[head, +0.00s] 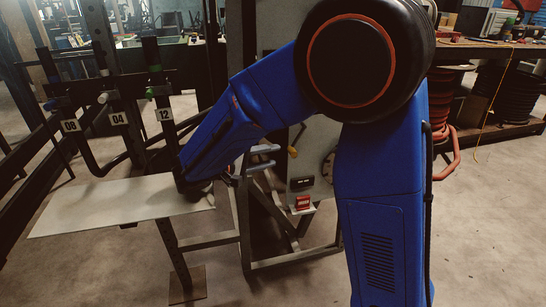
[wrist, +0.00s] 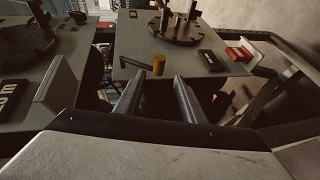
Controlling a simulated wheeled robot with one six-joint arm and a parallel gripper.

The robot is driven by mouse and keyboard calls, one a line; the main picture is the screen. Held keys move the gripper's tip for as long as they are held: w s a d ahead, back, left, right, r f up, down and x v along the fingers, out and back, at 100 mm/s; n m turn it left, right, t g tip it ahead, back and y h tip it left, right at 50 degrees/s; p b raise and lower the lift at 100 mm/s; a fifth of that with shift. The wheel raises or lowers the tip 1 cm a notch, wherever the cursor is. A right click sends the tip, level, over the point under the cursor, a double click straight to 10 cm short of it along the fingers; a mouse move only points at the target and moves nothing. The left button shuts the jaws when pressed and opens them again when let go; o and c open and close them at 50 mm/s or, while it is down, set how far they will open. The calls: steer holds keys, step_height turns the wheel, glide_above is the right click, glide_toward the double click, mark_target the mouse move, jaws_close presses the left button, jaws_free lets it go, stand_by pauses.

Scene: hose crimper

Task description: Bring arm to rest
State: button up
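My blue arm reaches left and down across the head view. My gripper (head: 270,157) shows as two grey fingers beyond the wrist, pointing right toward the grey machine panel (head: 318,150). In the wrist view the fingers of my gripper (wrist: 157,78) stand apart with nothing between them, so it is open and empty. I cannot tell whether the fingers touch anything.
A pale flat shelf (head: 105,212) lies under and left of my wrist. A red box (head: 303,202) and a black block (head: 301,184) are on the machine. Floor at lower right is clear.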

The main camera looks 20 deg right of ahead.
steer(key=s+d+m+g+y, duration=0.2)
steer(key=s+d+g+y, duration=0.35)
steer(key=s+d, duration=0.9)
steer(key=s+a+f+m+t+y, duration=0.1)
steer(key=s+a+t+y, duration=0.2)
steer(key=s+y, duration=0.5)
steer(key=shift+s+m+t, duration=0.4)
steer(key=shift+s+t, duration=0.15)
steer(key=shift+s, duration=2.95)
steer(key=shift+o, duration=0.6)
steer(key=shift+y, duration=0.25)
